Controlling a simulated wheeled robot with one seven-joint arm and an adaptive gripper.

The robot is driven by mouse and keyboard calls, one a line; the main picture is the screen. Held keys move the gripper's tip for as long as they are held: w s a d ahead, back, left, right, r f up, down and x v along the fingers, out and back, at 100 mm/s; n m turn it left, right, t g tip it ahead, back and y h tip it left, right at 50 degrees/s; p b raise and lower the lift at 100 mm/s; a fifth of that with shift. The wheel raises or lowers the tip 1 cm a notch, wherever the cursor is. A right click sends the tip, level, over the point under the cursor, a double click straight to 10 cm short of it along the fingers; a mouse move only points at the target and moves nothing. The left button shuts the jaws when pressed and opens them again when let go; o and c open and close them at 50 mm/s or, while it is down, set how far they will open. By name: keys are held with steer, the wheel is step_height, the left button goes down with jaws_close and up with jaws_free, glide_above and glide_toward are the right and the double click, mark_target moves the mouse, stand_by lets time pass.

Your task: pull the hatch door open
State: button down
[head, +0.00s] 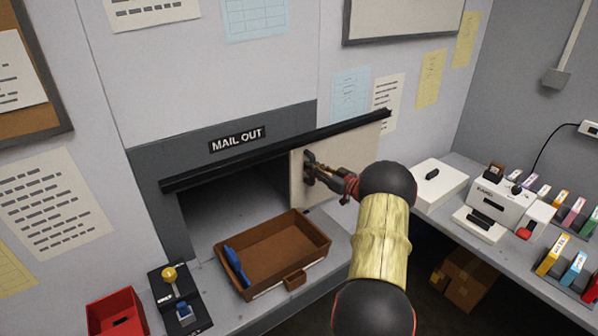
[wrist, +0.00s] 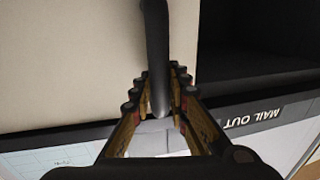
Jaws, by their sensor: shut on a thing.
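The hatch door (head: 356,148) is a pale sliding panel hanging from a black rail (head: 235,158) under the "MAIL OUT" sign (head: 237,139). It stands to the right of the dark hatch opening (head: 225,205), which is largely uncovered. My gripper (head: 316,171) is at the door's left part, at its dark handle (head: 308,167). In the wrist view my fingers (wrist: 158,100) sit on both sides of the dark upright handle bar (wrist: 155,50), shut on it. The pale door also fills the upper left of the wrist view (wrist: 65,60). My arm hides part of the door's lower right.
A brown tray (head: 322,238) with a blue item (head: 236,265) in it stands on the counter before the opening. A control box with a yellow knob (head: 169,274) and a red bin (head: 117,310) are at left. A side counter at right holds a white machine (head: 497,195) and coloured boxes.

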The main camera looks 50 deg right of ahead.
steer(key=shift+s+d, duration=0.25)
steer(key=shift+d, duration=0.6)
steer(key=c, duration=1.7)
jaws_free()
steer(key=shift+s, duration=0.1)
steer(key=s, duration=0.7)
steer(key=s+a, duration=0.1)
steer(key=s, duration=0.3)
steer(key=shift+s, duration=0.35)
